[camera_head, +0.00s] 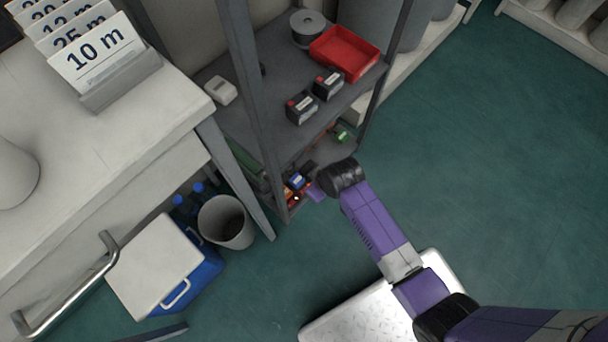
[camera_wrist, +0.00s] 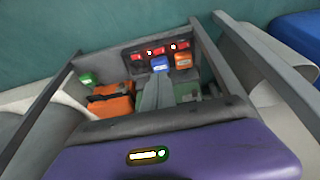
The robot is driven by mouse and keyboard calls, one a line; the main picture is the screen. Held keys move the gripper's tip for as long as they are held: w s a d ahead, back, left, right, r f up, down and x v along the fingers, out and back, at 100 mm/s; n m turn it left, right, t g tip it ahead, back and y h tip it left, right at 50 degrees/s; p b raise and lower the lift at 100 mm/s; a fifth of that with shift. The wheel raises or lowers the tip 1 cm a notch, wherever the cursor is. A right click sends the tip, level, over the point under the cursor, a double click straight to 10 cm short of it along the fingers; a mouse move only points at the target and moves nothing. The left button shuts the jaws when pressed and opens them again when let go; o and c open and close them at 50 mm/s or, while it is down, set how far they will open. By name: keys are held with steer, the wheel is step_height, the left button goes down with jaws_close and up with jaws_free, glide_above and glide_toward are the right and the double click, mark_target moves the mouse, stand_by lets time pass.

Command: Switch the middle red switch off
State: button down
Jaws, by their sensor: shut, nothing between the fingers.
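In the wrist view, a grey panel at the back of a low shelf carries a row of red switches. The middle red switch (camera_wrist: 159,50) sits between a left red switch (camera_wrist: 137,57) and a right red switch (camera_wrist: 182,46). Small white marks show beside them; I cannot tell which way each switch is set. My gripper (camera_wrist: 156,80) is shut and empty, its grey fingers pointing toward the panel below the middle switch, apparently short of it. In the head view, my gripper's purple hand (camera_head: 316,191) reaches into the lower shelf; the switches are not clear there.
A blue item (camera_wrist: 160,65) and an orange item (camera_wrist: 183,62) stand below the switches. An orange case (camera_wrist: 112,108) and a green item (camera_wrist: 88,79) lie left. Shelf posts (camera_wrist: 258,70) flank the opening. A bin (camera_head: 226,222) and cooler (camera_head: 158,268) stand left of the shelf.

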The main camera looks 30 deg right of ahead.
steer(key=shift+w+f+g+b, duration=0.2)
steer(key=shift+w+f, duration=0.15)
steer(key=shift+w, duration=0.2)
steer(key=shift+w+f+g+b, duration=0.1)
steer(key=shift+w+f+b, duration=0.15)
steer(key=shift+w, duration=0.3)
steer(key=shift+f, duration=0.1)
steer(key=b, duration=0.8)
glide_toward(303, 188)
steer(key=x, duration=0.5)
steer(key=shift+d+f, duration=0.2)
steer(key=shift+f, duration=0.5)
steer(key=shift+w+f, duration=0.1)
